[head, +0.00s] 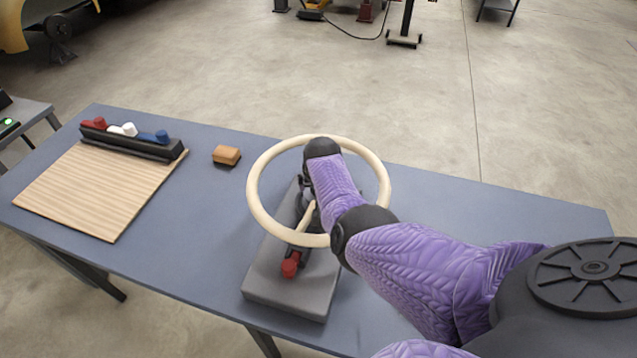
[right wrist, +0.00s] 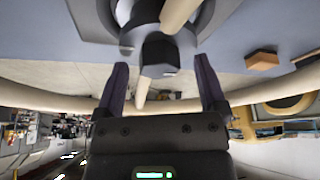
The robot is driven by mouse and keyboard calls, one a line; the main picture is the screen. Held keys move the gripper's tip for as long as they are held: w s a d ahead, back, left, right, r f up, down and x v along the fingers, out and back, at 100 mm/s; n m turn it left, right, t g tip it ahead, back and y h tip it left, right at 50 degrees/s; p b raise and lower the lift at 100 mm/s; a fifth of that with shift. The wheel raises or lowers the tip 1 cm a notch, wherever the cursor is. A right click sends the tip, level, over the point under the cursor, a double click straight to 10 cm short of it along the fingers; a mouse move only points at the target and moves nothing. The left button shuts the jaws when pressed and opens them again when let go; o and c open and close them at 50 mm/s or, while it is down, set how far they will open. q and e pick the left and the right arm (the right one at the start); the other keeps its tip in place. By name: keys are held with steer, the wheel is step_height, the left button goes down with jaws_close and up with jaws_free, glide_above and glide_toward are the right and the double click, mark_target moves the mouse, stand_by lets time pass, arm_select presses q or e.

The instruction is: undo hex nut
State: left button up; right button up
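A dark hex nut (right wrist: 160,54) sits at the hub of a cream steering wheel (head: 256,203); in the head view my right arm hides the nut. The wheel is mounted above a grey base block (head: 283,291) on the table. My right gripper (right wrist: 161,68) is over the hub inside the wheel's ring. In the right wrist view its two fingers are apart, one on each side of the nut, with a visible gap to it on both sides. Cream spokes (right wrist: 178,14) run beside the nut. My left gripper is not in view.
The blue-grey table (head: 200,235) carries a striped wooden board (head: 95,190) at left, a black rack (head: 130,143) with red, white and blue pieces along its back edge, and an orange-brown block (head: 226,155). A red knob (head: 290,266) is at the base. The table's right end is clear.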

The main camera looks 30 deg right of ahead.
steer(key=shift+s+r+p, duration=0.1)
steer(key=shift+r+p, duration=0.2)
steer(key=shift+p, duration=0.05)
steer(key=p+v, duration=0.6)
steer(key=v, duration=0.3)
steer(key=shift+s+a+r, duration=0.1)
